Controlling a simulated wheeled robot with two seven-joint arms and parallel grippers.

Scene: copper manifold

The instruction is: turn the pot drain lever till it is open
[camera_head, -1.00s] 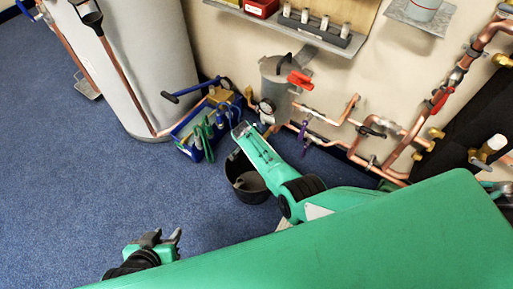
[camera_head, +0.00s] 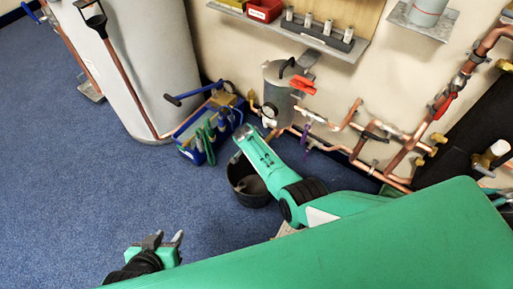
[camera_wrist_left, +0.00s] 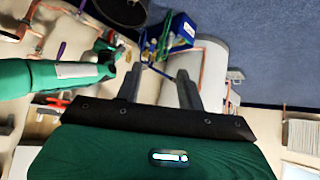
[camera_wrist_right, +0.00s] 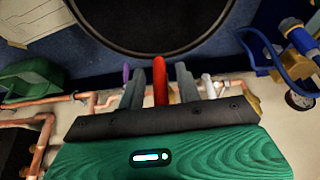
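A red lever (camera_wrist_right: 160,80) stands between the two fingers of my right gripper (camera_wrist_right: 158,75) in the right wrist view. The fingers are apart, with a narrow gap seeming to show on each side of the lever; contact is not clear. In the head view my right forearm hides this lever and the fingertips. The grey pot (camera_head: 279,88) hangs on the wall there, with another red handle (camera_head: 303,85) at its upper right side. My left gripper (camera_head: 165,240) is open and empty over the floor, far from the pot; its parted fingers also show in the left wrist view (camera_wrist_left: 158,90).
A black bucket (camera_head: 240,178) stands on the floor below the pot; its rim (camera_wrist_right: 185,50) is close in the right wrist view. A blue tool crate (camera_head: 183,152), a gauge (camera_head: 269,110) and copper pipes (camera_head: 340,148) are nearby. The left floor (camera_head: 70,190) is clear.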

